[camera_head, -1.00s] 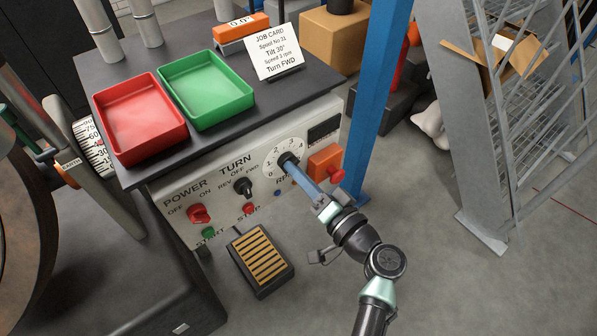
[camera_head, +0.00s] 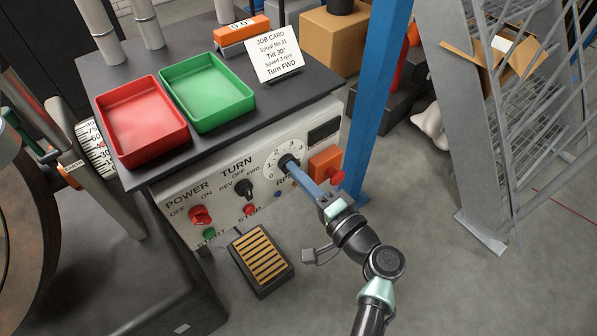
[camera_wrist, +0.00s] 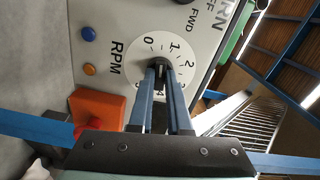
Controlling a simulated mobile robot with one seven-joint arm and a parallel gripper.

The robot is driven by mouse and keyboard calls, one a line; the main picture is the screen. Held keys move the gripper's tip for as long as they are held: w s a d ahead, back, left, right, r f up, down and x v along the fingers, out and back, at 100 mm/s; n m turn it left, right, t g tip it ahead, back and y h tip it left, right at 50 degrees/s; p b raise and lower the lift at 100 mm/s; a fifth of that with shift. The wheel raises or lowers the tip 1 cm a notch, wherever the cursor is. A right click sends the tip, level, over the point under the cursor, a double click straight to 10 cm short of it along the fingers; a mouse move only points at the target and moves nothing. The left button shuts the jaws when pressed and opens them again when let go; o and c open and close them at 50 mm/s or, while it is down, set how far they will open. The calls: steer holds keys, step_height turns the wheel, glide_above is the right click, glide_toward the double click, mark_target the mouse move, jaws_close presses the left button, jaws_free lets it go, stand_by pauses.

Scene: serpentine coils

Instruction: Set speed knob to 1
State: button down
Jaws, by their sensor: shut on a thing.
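The speed knob (camera_wrist: 160,64) is a small dark knob at the centre of a round white dial (camera_wrist: 143,55) marked RPM, with numbers from 0 upward. In the head view the knob (camera_head: 287,161) sits on the right part of the grey panel. My gripper (camera_wrist: 163,68) has its long blue fingers shut on the knob, reaching it from the front right in the head view, where the gripper (camera_head: 291,164) also shows. The fingers cover part of the knob and dial, and I cannot tell which number the knob points to.
An orange box with a red button (camera_head: 336,176) is close right of the dial. A black turn switch (camera_head: 243,188) and red power knob (camera_head: 200,215) are to the left. A blue post (camera_head: 378,90) stands right of the panel. A slatted pedal (camera_head: 262,260) lies on the floor.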

steer(key=m+p, duration=0.1)
steer(key=m, duration=0.3)
steer(key=shift+m, duration=0.3)
stand_by(0.3)
steer(key=c, duration=0.9)
jaws_free()
steer(key=shift+o, duration=0.2)
steer(key=v, duration=1.3)
steer(key=shift+p, duration=0.3)
